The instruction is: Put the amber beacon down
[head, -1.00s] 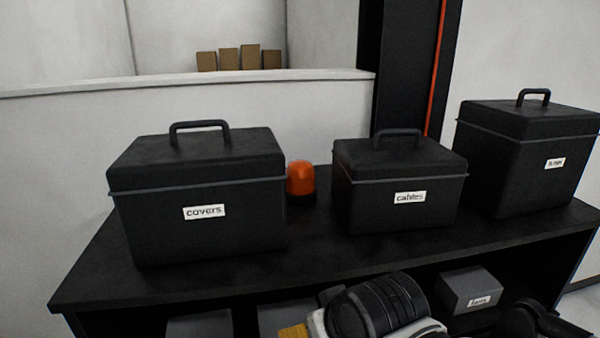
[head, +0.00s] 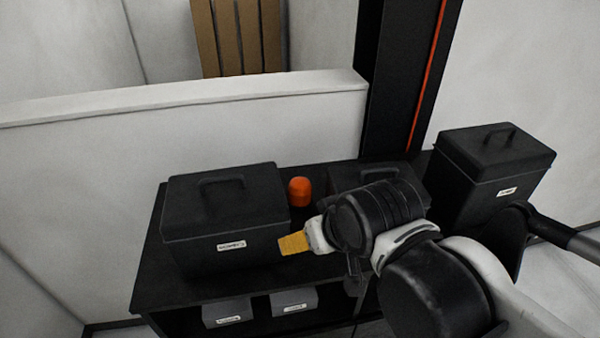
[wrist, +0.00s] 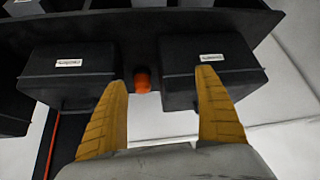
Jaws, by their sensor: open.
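The amber beacon (head: 299,191) is an orange dome standing on the black bench, in the gap between two black lidded boxes, toward the back. It also shows in the wrist view (wrist: 142,80), between the two boxes and apart from my fingers. My gripper (head: 292,243) has yellow fingers and is in front of and above the bench, nearer the camera than the beacon. In the wrist view its fingers (wrist: 168,85) are spread wide with nothing between them. The beacon's lower part is hard to see against the dark bench.
The left box (head: 226,215) and the middle box (head: 408,178) flank the beacon closely; my arm partly covers the middle one. A third box (head: 492,175) stands at the right. Small grey boxes (head: 293,301) sit on the lower shelf. A white partition (head: 200,125) rises behind the bench.

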